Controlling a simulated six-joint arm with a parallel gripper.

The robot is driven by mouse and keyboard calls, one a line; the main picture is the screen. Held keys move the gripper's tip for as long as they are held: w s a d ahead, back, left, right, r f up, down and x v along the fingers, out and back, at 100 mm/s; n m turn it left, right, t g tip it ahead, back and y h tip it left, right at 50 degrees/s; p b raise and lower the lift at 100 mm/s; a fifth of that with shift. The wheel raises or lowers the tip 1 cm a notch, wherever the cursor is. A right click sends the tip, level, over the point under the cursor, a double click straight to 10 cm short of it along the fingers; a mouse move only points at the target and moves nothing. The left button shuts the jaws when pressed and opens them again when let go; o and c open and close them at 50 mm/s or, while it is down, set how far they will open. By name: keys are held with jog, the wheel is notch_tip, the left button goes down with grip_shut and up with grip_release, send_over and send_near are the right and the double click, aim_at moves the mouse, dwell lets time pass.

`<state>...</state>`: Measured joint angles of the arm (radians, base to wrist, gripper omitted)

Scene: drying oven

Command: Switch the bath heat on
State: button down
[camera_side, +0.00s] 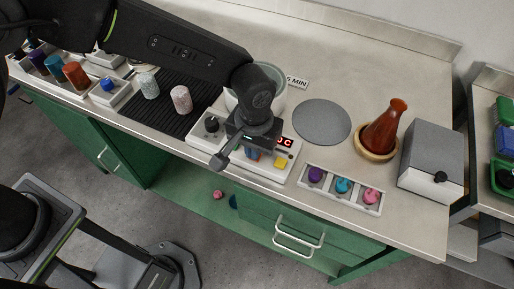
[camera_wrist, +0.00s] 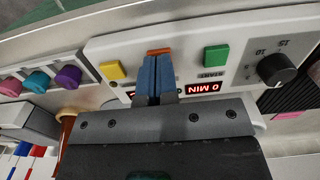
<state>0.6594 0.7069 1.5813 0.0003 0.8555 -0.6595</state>
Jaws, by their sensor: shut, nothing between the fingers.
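The white control panel (camera_side: 202,133) stands at the bench front, and it fills the upper part of the wrist view (camera_wrist: 130,45). It carries a yellow button (camera_wrist: 112,70), an orange button or switch (camera_wrist: 159,52), a green button (camera_wrist: 215,58) marked START, and a dark knob (camera_wrist: 277,69). A red display (camera_wrist: 203,89) reads 0 MIN. My gripper (camera_wrist: 157,62) is shut and empty, its blue fingertips right at the orange part and partly covering it. I cannot tell whether they touch. A pale round vessel (camera_side: 232,101), perhaps the bath, is mostly hidden behind my wrist.
A rack with purple, blue and pink caps (camera_side: 342,189) is right of the panel. A grey disc (camera_side: 322,122), a red-brown flask (camera_side: 384,130) and a grey box (camera_side: 431,160) stand farther right. A black ribbed mat (camera_side: 178,118) with two speckled cups lies left.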

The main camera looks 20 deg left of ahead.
jog(key=shift+r, duration=3.2)
jog(key=shift+w+a+r, duration=0.1)
jog(key=shift+a+r, duration=0.05)
jog(key=shift+r, duration=0.05)
jog(key=s+a+r+t, duration=0.2)
jog(key=s+a+r, duration=0.1)
jog(key=a+r, duration=1.2)
jog(key=s+a+f+t, duration=0.1)
jog(key=s+a+t, duration=0.2)
jog(key=s+a, duration=0.9)
jog(key=shift+s+a+t, duration=0.25)
jog(key=shift+a+t, duration=0.05)
jog(key=shift+a, duration=0.55)
